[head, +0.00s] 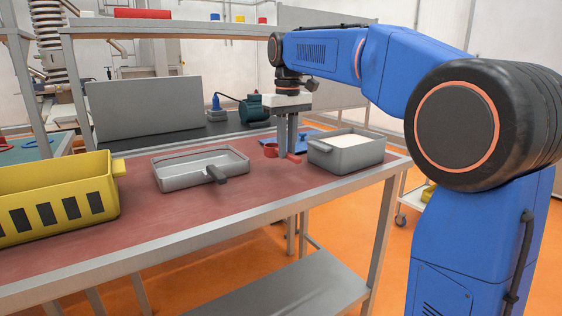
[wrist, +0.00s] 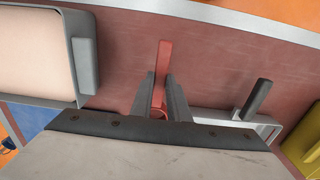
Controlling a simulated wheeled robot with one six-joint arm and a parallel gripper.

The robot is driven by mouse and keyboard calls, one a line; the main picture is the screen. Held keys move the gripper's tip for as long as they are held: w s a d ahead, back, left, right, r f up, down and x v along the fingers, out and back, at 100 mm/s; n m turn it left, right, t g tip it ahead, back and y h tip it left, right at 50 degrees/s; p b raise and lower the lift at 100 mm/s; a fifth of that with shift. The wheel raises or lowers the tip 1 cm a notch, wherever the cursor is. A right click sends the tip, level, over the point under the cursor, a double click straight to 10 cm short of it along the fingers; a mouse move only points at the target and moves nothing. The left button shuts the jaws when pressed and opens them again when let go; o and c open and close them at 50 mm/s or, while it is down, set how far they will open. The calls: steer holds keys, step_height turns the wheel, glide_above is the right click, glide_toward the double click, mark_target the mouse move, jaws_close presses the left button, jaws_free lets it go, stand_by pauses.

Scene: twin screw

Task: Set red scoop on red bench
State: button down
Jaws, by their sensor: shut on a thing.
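The red scoop (head: 271,150) is at my gripper, toward the right end of the red bench (head: 150,235). Its round cup shows left of the fingers and part of its handle to the right in the head view. In the wrist view the scoop's red handle (wrist: 164,58) runs up from between the fingers. My gripper (head: 288,156) points down and is shut on the scoop; it also shows in the wrist view (wrist: 160,82). The scoop is at or very close to the bench top; I cannot tell whether it touches. The fingers hide part of it.
A grey bin (head: 336,156) with pale contents stands close right of my gripper. A grey tray (head: 185,183) with a dark handle (head: 216,174) lies left, and a yellow crate (head: 60,215) farther left. A blue item (head: 302,136) lies behind. Bare bench shows in front.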

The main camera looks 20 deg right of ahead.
mark_target(288, 153)
steer(key=shift+f, duration=2.15)
steer(key=shift+f, duration=0.1)
steer(key=c, duration=1.7)
jaws_free()
step_height(288, 153, up, 12)
steer(key=shift+s+r, duration=0.15)
